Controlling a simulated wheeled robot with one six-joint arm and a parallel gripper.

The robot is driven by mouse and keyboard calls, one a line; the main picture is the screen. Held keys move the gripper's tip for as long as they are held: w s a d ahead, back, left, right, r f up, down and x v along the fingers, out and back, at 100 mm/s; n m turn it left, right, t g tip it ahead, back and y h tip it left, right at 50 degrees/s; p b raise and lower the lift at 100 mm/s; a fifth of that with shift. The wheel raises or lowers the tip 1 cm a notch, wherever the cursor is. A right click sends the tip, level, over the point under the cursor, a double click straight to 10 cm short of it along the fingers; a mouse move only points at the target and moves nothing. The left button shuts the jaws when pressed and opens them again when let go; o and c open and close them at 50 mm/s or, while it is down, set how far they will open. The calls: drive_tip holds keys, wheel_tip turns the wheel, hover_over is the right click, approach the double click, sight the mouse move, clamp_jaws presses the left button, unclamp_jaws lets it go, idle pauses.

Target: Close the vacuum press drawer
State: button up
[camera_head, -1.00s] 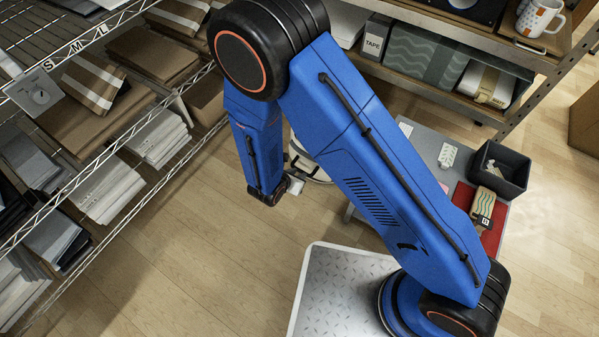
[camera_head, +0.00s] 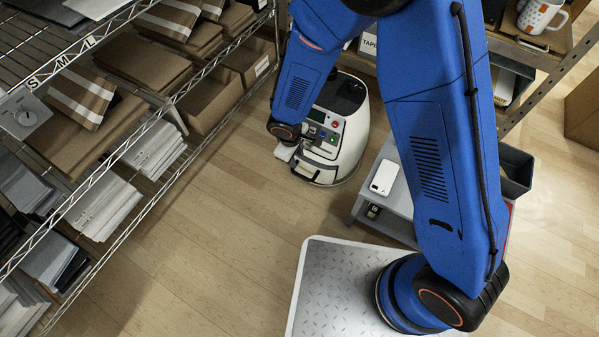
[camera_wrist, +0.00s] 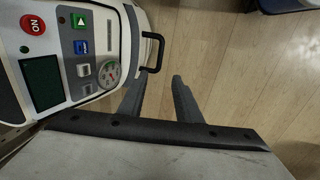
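The vacuum press (camera_head: 345,125) is a white rounded machine with a dark top, standing on the floor beyond my arm. Its control panel (camera_wrist: 75,60) with a red button, dark screen and dial fills the left of the wrist view. A black handle (camera_wrist: 155,52) sticks out from its front; it also shows in the head view (camera_head: 322,152). I cannot tell how far out the drawer is. My gripper (camera_wrist: 160,78) is open and empty, its fingers apart just below the handle. In the head view, my gripper (camera_head: 286,152) is beside the press's front left, its fingertips unclear.
A wire shelf (camera_head: 130,165) with boxes and envelopes runs along the left. A low grey table (camera_head: 400,205) holding a white device (camera_head: 384,177) stands right of the press. A dark bin (camera_head: 515,170) sits behind my arm. The wooden floor (camera_head: 230,220) in front is clear.

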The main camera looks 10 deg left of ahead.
sight(301, 176)
drive_tip(key=w+f, duration=0.1)
drive_tip(key=f, duration=0.4)
drive_tip(key=w+f, duration=0.1)
drive_tip(key=f, duration=0.5)
drive_tip(key=w+d+f, duration=0.1)
drive_tip(key=f, duration=0.5)
drive_tip(key=shift+r, duration=0.1)
clamp_jaws()
